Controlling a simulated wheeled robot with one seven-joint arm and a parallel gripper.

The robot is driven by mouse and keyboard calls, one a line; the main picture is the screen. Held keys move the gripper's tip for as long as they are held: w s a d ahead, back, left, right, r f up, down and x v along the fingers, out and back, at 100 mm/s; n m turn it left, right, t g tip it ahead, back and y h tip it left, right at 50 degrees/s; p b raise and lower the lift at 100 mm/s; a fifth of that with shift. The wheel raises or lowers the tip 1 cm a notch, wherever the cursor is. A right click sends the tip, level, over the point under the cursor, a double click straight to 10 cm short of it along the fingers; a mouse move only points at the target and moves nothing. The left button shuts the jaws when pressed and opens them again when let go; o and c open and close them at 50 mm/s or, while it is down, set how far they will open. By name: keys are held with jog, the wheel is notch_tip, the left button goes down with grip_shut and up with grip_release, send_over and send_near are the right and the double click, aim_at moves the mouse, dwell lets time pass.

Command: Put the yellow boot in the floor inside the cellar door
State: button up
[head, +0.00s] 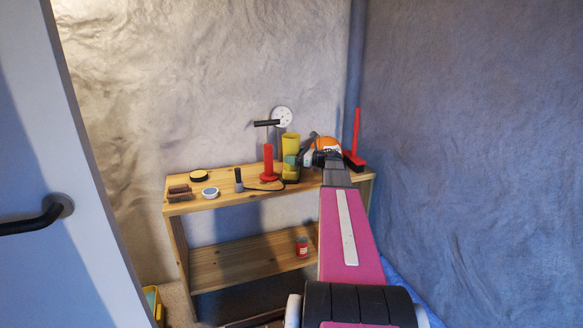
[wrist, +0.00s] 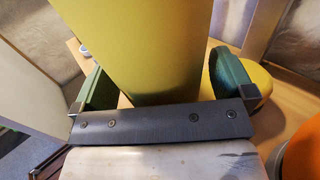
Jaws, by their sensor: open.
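The yellow boot (head: 291,142) stands upright on the top board of the wooden shelf in the head view, partly hidden by my gripper. In the wrist view its tall yellow shaft (wrist: 145,50) fills the space between my two green finger pads. A yellow part, seemingly its foot, shows behind the right pad. My gripper (wrist: 158,85) is open, with one finger on each side of the shaft; a gap shows on the right. The pale door (head: 75,150) with a black handle is at the left. The floor (head: 178,300) shows only in a small patch beside the shelf.
The wooden shelf (head: 225,203) also holds a red pump (head: 268,165), an orange rounded thing (head: 327,143), a red-handled brush (head: 355,150) and small tins. A red can (head: 302,247) stands on the lower board. A yellow container (head: 152,301) is low left.

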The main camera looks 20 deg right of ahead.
grip_shut()
dwell(0.3)
jog(key=shift+a+r, duration=0.1)
jog(key=shift+r, duration=0.05)
